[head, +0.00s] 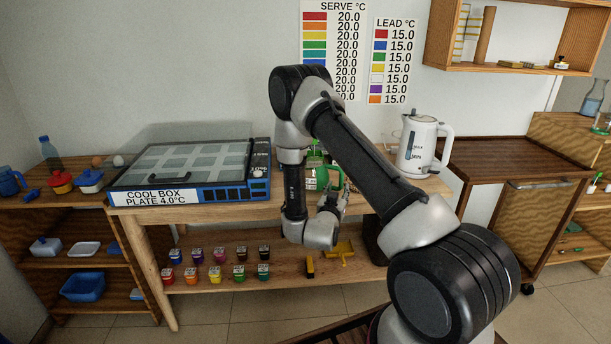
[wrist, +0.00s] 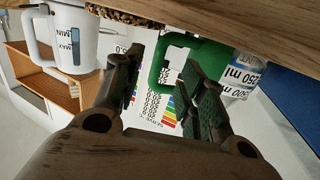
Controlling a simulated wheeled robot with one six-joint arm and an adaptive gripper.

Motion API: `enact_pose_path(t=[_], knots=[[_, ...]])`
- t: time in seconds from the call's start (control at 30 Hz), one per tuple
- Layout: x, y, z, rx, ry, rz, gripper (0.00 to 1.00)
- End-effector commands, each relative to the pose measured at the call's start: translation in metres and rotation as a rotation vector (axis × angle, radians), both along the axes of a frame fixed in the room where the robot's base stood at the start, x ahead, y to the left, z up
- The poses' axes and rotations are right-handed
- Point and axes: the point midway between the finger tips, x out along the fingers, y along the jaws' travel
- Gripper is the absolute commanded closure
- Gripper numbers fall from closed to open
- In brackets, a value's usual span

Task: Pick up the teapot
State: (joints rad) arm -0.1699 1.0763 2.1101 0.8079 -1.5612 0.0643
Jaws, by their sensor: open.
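The teapot seems to be the clear vessel (head: 311,180) with a green handle and green top, on the wooden table, partly hidden behind my arm. In the wrist view its green handle (wrist: 157,72) shows as a loop between my fingers, apparently apart from them. My gripper (wrist: 164,58) is open and empty, with one finger on each side of the handle's near upright. In the head view my gripper (head: 335,200) is small and low, by the table's front edge.
A white kettle (head: 418,145) stands to the right on the table, also in the wrist view (wrist: 75,40). The cool box (head: 190,175) fills the left. The wooden table edge (wrist: 220,22) is close to my gripper. Small colored pots (head: 218,255) sit on the shelf below.

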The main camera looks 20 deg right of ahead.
Motion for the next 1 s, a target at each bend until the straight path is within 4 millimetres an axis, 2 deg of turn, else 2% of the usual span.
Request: enact_pose_path(t=[0.07, 0.17, 0.47, 0.7, 0.93, 0.97, 1.0], knots=[[-0.006, -0.001, -0.006, -0.030, -0.011, -0.008, 0.59], [-0.003, -0.006, -0.006, -0.044, -0.019, -0.013, 0.59], [0.022, -0.025, -0.003, -0.044, -0.021, -0.014, 0.59], [0.050, -0.047, 0.000, -0.043, -0.020, -0.014, 0.59], [0.054, -0.049, 0.000, -0.044, -0.018, -0.011, 0.59], [0.054, -0.049, 0.000, -0.044, -0.018, -0.011, 0.61], [0.054, -0.049, 0.000, -0.043, -0.019, -0.011, 0.68]])
